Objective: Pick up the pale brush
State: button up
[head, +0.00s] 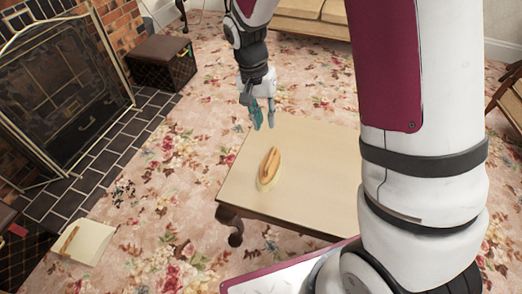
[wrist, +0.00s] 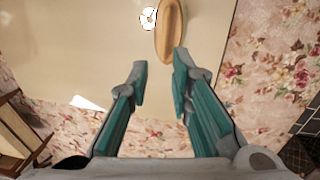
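The pale brush (head: 269,169) lies on the light table (head: 310,190), near its left edge in the head view. It has a long tan wooden back over a paler, cream base. In the wrist view the brush (wrist: 170,30) is at the top, beyond my fingertips and partly cut off by the frame edge. My gripper (head: 265,122) hangs at the far edge of the table in the head view, apart from the brush. In the wrist view its teal fingers (wrist: 160,64) are spread with nothing between them.
A brick fireplace with a dark screen (head: 72,95) stands at the left. A dark box (head: 162,62) is beside it. A pale book or pad (head: 84,241) lies on the floor. The tabletop around the brush looks clear.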

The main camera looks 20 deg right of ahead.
jog(key=b, duration=0.3)
send_near(270, 156)
jog(key=f, duration=0.5)
jog(key=shift+s+d, duration=0.2)
jog(key=shift+d, duration=0.1)
jog(key=shift+s+d+f+b, duration=0.15)
jog(key=shift+f+b, duration=0.25)
jog(key=shift+f, duration=0.55)
jog(key=shift+s+d+f+b, duration=0.15)
jog(key=shift+f+b, duration=0.2)
jog(key=shift+f, duration=0.6)
jog(key=shift+d+f+b, duration=0.2)
jog(key=shift+f+b, duration=0.2)
jog(key=shift+f, duration=0.55)
grip_shut()
jog(key=shift+r, duration=0.1)
